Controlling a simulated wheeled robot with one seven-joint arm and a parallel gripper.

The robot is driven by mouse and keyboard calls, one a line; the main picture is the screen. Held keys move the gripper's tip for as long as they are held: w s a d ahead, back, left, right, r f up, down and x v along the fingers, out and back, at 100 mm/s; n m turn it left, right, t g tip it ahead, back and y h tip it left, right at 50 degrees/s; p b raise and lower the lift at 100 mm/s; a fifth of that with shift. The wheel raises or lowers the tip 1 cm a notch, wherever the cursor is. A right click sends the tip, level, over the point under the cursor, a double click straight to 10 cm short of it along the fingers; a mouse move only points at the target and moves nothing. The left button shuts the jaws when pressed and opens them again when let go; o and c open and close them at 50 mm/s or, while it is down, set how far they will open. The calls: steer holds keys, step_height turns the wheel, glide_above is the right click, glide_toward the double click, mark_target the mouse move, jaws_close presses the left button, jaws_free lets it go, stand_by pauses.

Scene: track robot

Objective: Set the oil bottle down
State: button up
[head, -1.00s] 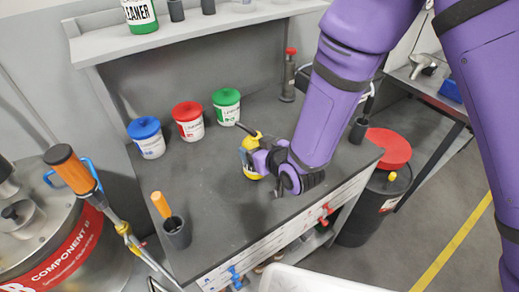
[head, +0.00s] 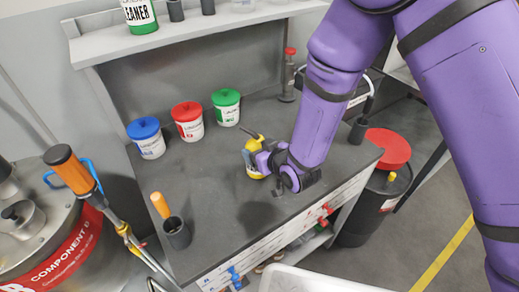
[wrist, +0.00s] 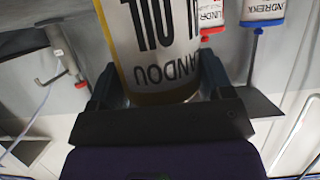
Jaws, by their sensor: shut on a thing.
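The oil bottle (head: 249,160) is yellow and white with a dark spout at its top. It stands roughly upright at the workbench top (head: 225,205), right of the lidded tubs. I cannot tell whether its base touches the surface. My gripper (head: 262,161) comes from the right and is shut around the bottle. Part of the bottle is hidden behind my gripper in the head view.
Blue (head: 147,138), red (head: 187,122) and green (head: 226,107) lidded tubs stand behind on the bench. A dark cup with an orange-handled tool (head: 176,233) is at the front left. A red-topped bottle (head: 288,80) stands at the back. The bench's middle is clear.

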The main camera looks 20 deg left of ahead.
steer(key=o, duration=1.2)
steer(key=shift+f, duration=0.1)
steer(key=v, duration=1.2)
steer(key=shift+r, duration=0.2)
